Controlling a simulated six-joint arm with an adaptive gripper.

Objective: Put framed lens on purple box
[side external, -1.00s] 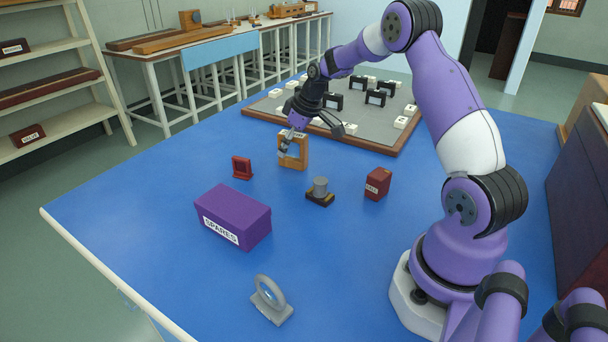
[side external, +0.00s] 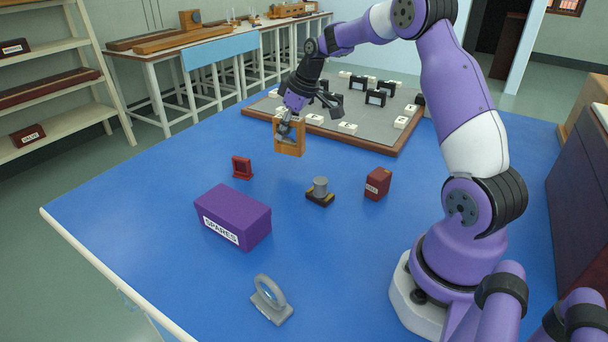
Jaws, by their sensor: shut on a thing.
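The purple box (side external: 233,216), labelled "SPARES", stands on the blue table with its flat top clear. A square orange-brown wooden frame (side external: 291,148), which looks like the framed lens, is upright in my gripper (side external: 285,131). My gripper is shut on the frame's upper part and hides some of it and its opening. The frame appears to be held above the table, behind and to the right of the purple box.
A small red frame (side external: 242,168), a grey cylinder on a dark base (side external: 320,189), a red box (side external: 377,183) and a grey ring on a stand (side external: 271,299) surround the purple box. A grey board (side external: 340,133) with several blocks lies behind.

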